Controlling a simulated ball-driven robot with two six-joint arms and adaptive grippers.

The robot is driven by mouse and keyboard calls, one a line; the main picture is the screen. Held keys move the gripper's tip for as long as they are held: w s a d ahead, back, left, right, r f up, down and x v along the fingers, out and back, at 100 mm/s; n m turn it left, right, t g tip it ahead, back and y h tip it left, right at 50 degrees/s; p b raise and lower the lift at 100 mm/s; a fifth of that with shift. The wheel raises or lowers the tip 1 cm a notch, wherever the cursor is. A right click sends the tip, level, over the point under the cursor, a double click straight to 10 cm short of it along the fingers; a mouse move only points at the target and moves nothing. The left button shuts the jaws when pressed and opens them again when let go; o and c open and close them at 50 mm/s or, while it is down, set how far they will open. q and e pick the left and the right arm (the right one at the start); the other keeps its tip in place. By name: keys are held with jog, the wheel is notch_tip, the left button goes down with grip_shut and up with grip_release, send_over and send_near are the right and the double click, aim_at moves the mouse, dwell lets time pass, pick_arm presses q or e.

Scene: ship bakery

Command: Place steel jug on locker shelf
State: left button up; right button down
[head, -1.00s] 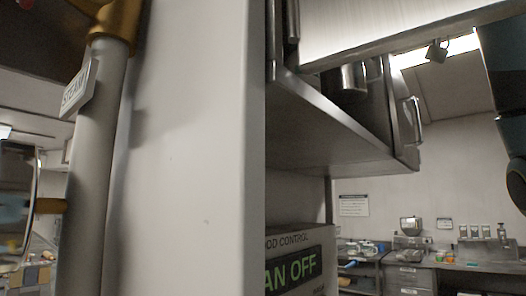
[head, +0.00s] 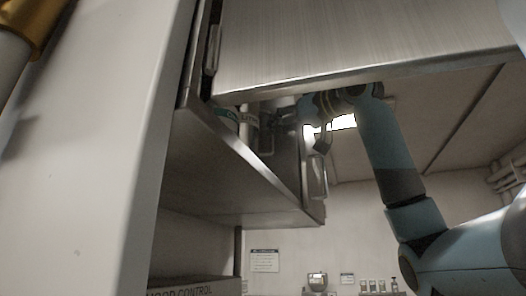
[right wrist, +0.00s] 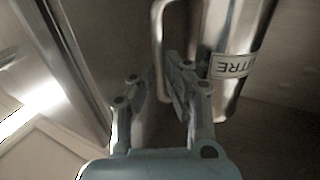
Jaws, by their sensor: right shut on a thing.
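The steel jug (head: 249,124) is a shiny metal cylinder with a white LITRE label, inside the open locker in the head view. In the right wrist view the jug (right wrist: 236,40) shows large, with its bent handle (right wrist: 158,40) toward the left. My right gripper (right wrist: 165,80) is shut on the jug at its handle side. In the head view this gripper (head: 287,106) reaches into the locker from the right. The locker shelf (head: 235,180) is seen from below. Its front edge hides the jug's base, so contact cannot be told. My left gripper is out of view.
A steel panel (head: 360,45) spans above the opening, close over my right wrist. A teal-marked item (head: 228,114) shows left of the jug. A white upright (head: 85,140) stands at the left. A box marked HOOD CONTROL (head: 195,287) lies below the shelf.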

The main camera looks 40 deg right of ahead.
aim_at(271, 151)
jog(key=shift+w+a+f, duration=0.3)
jog(key=shift+w+f, duration=0.55)
jog(key=shift+w, duration=0.1)
notch_tip(271, 151, down, 4)
jog(key=shift+r+b, duration=0.15)
jog(key=shift+b, duration=0.25)
jog(key=shift+a, duration=0.1)
jog(key=c, duration=1.4)
grip_release()
